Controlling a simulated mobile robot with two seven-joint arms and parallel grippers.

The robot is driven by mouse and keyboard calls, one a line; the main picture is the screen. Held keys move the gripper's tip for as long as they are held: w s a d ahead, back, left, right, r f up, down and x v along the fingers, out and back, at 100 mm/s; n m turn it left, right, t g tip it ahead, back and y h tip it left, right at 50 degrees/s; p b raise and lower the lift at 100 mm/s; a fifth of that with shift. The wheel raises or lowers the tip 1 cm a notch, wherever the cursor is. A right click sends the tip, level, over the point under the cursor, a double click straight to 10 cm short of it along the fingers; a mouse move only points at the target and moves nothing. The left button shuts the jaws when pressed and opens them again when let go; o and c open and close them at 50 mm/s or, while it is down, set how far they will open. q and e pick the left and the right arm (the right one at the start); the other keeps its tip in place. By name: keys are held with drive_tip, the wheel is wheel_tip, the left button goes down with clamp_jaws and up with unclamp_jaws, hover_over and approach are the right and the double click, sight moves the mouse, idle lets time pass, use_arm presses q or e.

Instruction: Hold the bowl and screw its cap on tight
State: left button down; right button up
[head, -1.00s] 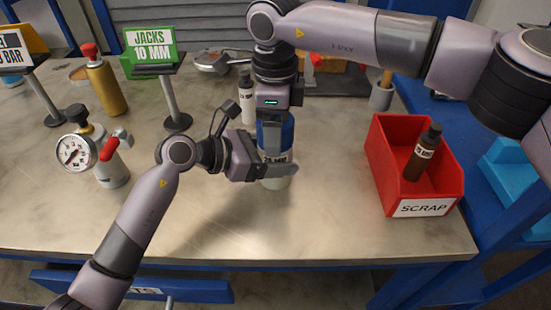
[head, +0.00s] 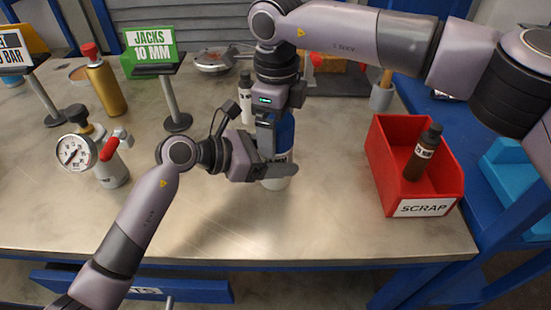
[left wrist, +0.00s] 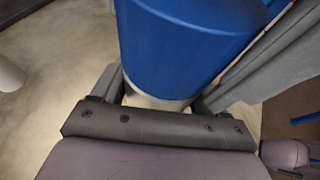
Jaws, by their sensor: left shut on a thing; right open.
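The bowl (head: 276,184) stands upright on the workbench, with a pale lower body and label. Its blue cap (head: 286,135) is on top; in the left wrist view the cap (left wrist: 190,45) fills the top middle, with a strip of the pale body (left wrist: 155,102) below. My left gripper (head: 280,168) is shut on the bowl's body from the left. My right gripper (head: 272,133) points down from above at the cap, its jaws open on either side of it. Its fingers partly hide the cap. I cannot tell whether the cap is tight.
A red scrap bin (head: 385,165) with a brown bottle (head: 424,152) stands to the right. A gauge vessel (head: 110,168) is at the left. A white bottle (head: 245,98) stands close behind my grippers. The bench front is clear.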

drive_tip(key=shift+s+a, duration=0.25)
drive_tip(key=shift+s, duration=0.05)
drive_tip(key=shift+w+r, duration=0.1)
drive_tip(key=shift+r, duration=2.15)
drive_tip(key=shift+d, duration=0.1)
drive_tip(key=shift+c, duration=0.4)
drive_tip(key=r+n, duration=0.1)
drive_tip(key=n, duration=0.2)
drive_tip(key=shift+w+r, duration=0.1)
drive_tip(key=shift+r, duration=0.05)
wheel_tip(320, 180, up, 2)
drive_tip(key=n, duration=0.5)
drive_tip(key=shift+n, duration=0.3)
